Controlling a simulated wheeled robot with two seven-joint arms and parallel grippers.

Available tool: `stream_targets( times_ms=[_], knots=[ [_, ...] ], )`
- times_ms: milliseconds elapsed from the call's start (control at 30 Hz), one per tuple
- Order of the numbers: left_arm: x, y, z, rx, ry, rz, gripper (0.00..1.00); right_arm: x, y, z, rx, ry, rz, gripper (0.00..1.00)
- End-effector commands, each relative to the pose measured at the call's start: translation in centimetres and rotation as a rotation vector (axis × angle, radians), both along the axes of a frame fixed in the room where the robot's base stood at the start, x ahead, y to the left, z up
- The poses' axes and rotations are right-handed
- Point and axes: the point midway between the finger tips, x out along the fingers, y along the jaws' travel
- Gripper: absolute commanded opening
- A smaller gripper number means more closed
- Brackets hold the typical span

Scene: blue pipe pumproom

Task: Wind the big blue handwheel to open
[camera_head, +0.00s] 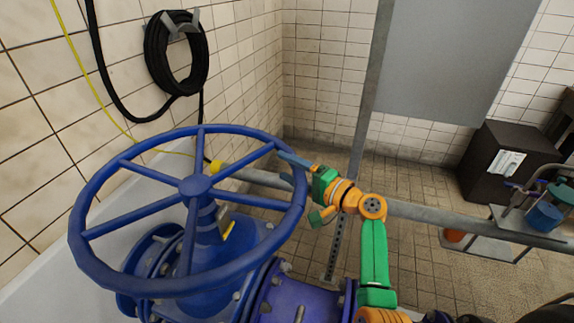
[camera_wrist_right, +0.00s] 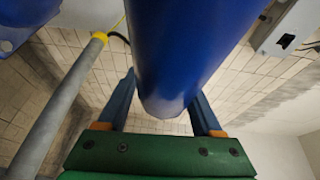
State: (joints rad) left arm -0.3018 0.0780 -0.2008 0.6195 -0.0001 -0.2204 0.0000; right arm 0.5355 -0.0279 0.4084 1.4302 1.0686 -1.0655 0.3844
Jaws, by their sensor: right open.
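The big blue handwheel (camera_head: 190,285) sits on top of a blue valve in the head view, with several spokes meeting at a round hub (camera_head: 195,185). My right gripper (camera_head: 290,167) is open at the right side of the wheel's rim, its fingers reaching around the rim there. In the right wrist view, the thick blue rim (camera_wrist_right: 185,45) runs between the two spread fingers (camera_wrist_right: 163,95). Whether either finger touches the rim cannot be told. The far finger is partly hidden by the rim in the head view. My left gripper is out of view.
A grey horizontal pipe (camera_head: 430,212) runs behind the wheel, with a yellow piece (camera_head: 217,168) near its left end. A black hose coil (camera_head: 160,55) hangs on the tiled wall. A dark cabinet (camera_head: 500,165) and a bench (camera_head: 500,217) stand at right.

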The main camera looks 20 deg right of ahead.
Motion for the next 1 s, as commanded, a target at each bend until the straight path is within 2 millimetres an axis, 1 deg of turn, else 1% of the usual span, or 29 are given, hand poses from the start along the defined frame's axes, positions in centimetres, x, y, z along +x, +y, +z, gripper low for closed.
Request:
stream_targets(
  times_ms=[233, 267, 300, 367, 400, 467, 500, 1000],
  knots=[
    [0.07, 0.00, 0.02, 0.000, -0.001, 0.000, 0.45, 0.27, 0.19, -0.07, -0.001, 0.000, -0.001, 0.67],
    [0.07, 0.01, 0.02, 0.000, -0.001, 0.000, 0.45, 0.27, 0.19, -0.07, -0.001, 0.000, -0.001, 0.64],
    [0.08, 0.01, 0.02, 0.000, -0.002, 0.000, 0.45, 0.26, 0.18, -0.07, -0.001, 0.000, 0.000, 0.53],
    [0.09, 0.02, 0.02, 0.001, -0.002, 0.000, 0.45, 0.26, 0.18, -0.07, -0.001, 0.000, 0.000, 0.37],
    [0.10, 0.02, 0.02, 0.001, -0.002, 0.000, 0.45, 0.25, 0.18, -0.07, -0.001, 0.000, 0.000, 0.26],
    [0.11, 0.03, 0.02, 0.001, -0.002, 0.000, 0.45, 0.25, 0.18, -0.07, -0.001, 0.000, 0.000, 0.10],
    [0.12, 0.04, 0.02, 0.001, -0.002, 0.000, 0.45, 0.25, 0.18, -0.07, -0.001, 0.000, 0.000, 0.00],
    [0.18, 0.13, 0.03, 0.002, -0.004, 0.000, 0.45, 0.25, 0.16, -0.05, -0.001, -0.001, -0.001, 0.00]
  ],
)
